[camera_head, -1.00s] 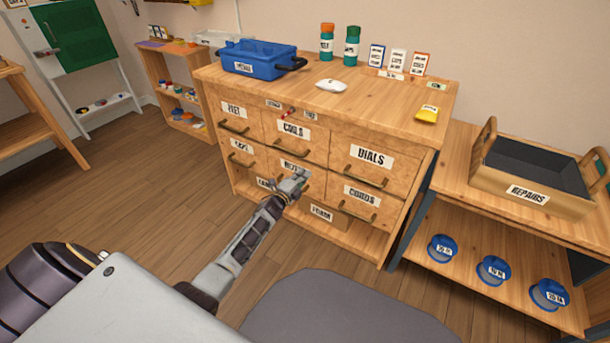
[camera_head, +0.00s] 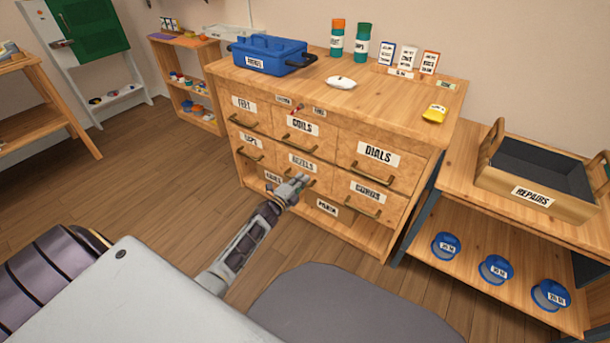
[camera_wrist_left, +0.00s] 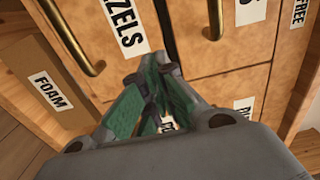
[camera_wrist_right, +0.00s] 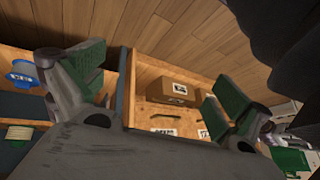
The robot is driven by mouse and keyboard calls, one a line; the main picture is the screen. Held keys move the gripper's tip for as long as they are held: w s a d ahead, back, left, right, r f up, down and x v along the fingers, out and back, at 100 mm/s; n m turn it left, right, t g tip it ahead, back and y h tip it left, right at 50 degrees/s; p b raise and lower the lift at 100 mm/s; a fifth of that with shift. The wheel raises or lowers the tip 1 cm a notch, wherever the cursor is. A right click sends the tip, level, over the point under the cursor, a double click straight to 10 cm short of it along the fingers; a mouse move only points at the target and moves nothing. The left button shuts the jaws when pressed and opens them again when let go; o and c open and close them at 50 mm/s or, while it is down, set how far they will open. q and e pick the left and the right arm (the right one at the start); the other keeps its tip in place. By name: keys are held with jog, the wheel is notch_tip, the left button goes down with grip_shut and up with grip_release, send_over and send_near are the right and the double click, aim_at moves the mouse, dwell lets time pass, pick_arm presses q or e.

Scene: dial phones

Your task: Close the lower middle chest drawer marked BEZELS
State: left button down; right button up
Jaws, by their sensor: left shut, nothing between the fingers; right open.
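The BEZELS drawer (camera_head: 302,163) is in the middle of the wooden chest, below COILS. Its front looks about flush with its neighbours in the head view; I cannot tell whether a small gap is left. In the left wrist view its front (camera_wrist_left: 100,75) shows part of the label and a brass handle. My left gripper (camera_head: 301,181) is shut and empty, just in front of the lower part of that drawer; contact is not clear. Its fingertips show in the left wrist view (camera_wrist_left: 156,75). My right gripper (camera_wrist_right: 150,90) is open and empty, seen only in the right wrist view.
The chest top holds a blue toolbox (camera_head: 268,55), a white mouse (camera_head: 341,83) and a yellow item (camera_head: 434,115). A FOAM box (camera_wrist_left: 47,88) is on the lower shelf. A bench with a REPAIRS crate (camera_head: 532,196) stands right. Floor at left is clear.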

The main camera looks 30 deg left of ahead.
pick_arm(q)
jog(key=shift+s+a+p, duration=0.2)
jog(key=shift+s+p, duration=0.45)
jog(key=shift+s, duration=1.6)
pick_arm(e)
jog(key=shift+d+r+g, duration=0.2)
jog(key=shift+r, duration=0.65)
jog(key=shift+d+r+g, duration=0.2)
jog(key=shift+r, duration=0.65)
pick_arm(q)
jog(key=shift+n, duration=0.3)
pick_arm(e)
jog(key=shift+f, duration=0.1)
